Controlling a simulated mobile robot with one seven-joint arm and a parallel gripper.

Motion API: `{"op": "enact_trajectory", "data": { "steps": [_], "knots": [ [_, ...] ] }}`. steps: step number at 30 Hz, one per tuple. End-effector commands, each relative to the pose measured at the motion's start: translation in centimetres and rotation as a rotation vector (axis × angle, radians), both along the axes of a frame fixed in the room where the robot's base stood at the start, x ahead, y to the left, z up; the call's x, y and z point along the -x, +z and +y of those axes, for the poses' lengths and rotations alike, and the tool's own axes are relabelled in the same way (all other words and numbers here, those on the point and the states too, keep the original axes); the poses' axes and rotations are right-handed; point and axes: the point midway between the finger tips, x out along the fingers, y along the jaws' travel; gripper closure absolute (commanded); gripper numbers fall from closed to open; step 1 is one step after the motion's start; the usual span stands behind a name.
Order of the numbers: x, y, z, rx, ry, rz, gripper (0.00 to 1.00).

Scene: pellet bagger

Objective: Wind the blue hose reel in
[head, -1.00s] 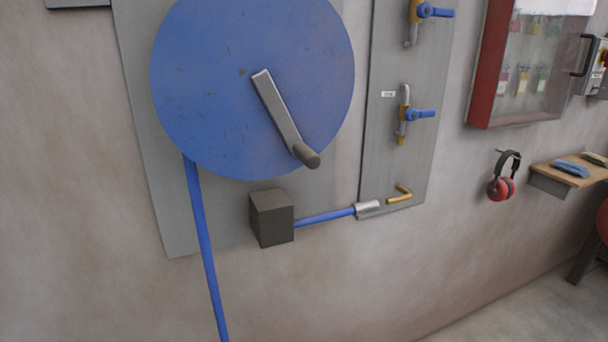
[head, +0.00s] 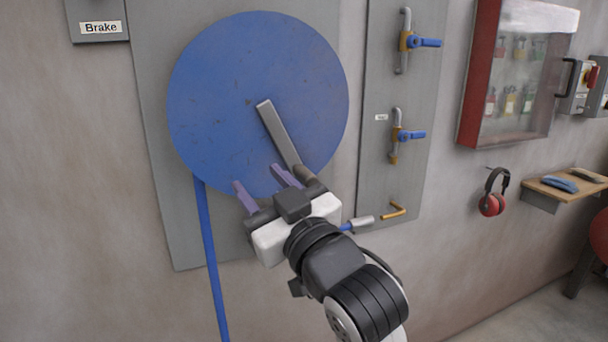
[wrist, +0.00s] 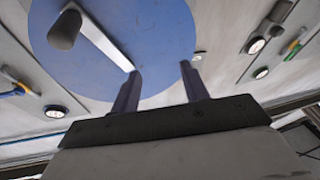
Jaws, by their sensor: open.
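The blue hose reel (head: 225,95) is a large disc on a grey wall plate. Its grey crank arm (head: 278,133) runs from the centre down to the right. The dark crank knob shows in the wrist view (wrist: 65,30); in the head view my gripper crowds its end. A blue hose (head: 210,255) hangs from the reel's lower left. My gripper (head: 262,186) is open and empty in front of the reel's lower edge, left of the crank's lower end. In the wrist view its fingers (wrist: 158,80) point at the disc, with the knob to their left, outside them.
A sign reading "Brake" (head: 101,28) is at the upper left. A panel with blue-handled valves (head: 412,135) is right of the reel. Farther right are a red-framed cabinet (head: 484,75), red earmuffs (head: 492,204) and a small shelf (head: 540,188). The wall left of the hose is clear.

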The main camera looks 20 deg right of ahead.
Motion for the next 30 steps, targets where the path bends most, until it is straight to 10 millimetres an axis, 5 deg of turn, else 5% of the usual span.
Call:
{"op": "enact_trajectory", "data": {
  "steps": [1, 6, 13, 20, 30],
  "knots": [
    [1.1, -0.3, -2.6, 0.015, -0.057, 0.046, 0.55],
    [4.3, -2.1, -7.8, 0.044, -0.175, 0.183, 0.55],
    [6.1, -3.1, -10.0, 0.054, -0.231, 0.258, 0.55],
    [3.1, -3.0, -9.8, 0.055, -0.227, 0.261, 0.55],
    [-4.1, -2.9, -9.6, 0.053, -0.229, 0.260, 0.55]
  ]
}}
